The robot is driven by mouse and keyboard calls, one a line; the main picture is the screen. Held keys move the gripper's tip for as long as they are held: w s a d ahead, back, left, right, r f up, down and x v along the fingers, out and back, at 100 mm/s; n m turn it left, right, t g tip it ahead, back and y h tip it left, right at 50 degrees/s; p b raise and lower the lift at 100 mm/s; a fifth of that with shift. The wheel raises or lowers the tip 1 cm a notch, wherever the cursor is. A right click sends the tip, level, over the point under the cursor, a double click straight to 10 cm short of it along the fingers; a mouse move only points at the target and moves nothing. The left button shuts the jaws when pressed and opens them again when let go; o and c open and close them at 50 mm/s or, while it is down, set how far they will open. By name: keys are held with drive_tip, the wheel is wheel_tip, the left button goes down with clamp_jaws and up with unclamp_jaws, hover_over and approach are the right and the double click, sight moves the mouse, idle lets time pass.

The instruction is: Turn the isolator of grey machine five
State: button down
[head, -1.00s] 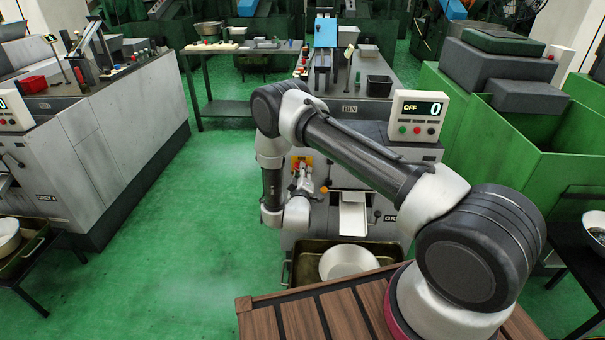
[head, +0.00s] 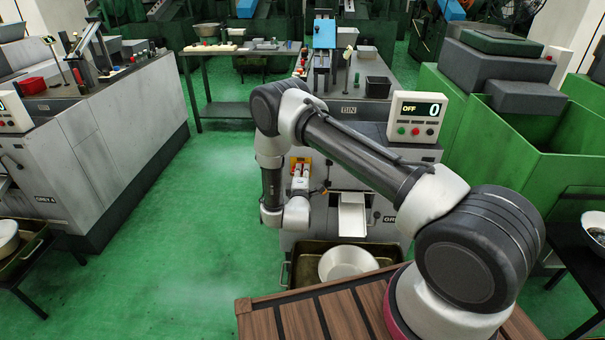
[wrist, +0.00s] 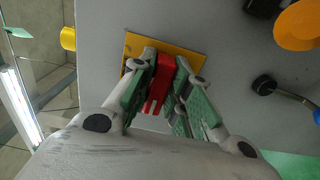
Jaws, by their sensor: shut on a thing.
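The grey machine (head: 365,185) stands in the middle of the head view. Its label is partly hidden behind my arm, so the number cannot be read. The isolator is a red handle (wrist: 163,80) on a yellow plate (wrist: 133,47) on the machine's face. The yellow plate also shows in the head view (head: 307,159). My gripper (wrist: 162,75) is shut on the red handle, with a green-padded finger on each side. In the head view my gripper (head: 300,175) reaches up to the plate, and the handle is mostly hidden there.
The machine's display (head: 417,117) reads OFF and 0. Beside the isolator are an orange knob (wrist: 300,25) and a black-ended lever (wrist: 265,85). A tray with a metal bowl (head: 348,262) stands low in front. Another grey machine (head: 90,150) is at left, with green floor between.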

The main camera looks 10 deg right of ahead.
idle(0.4)
drive_tip(key=c, duration=1.4)
unclamp_jaws()
drive_tip(key=shift+o, duration=0.2)
drive_tip(key=shift+a, duration=0.1)
drive_tip(key=v, duration=1.2)
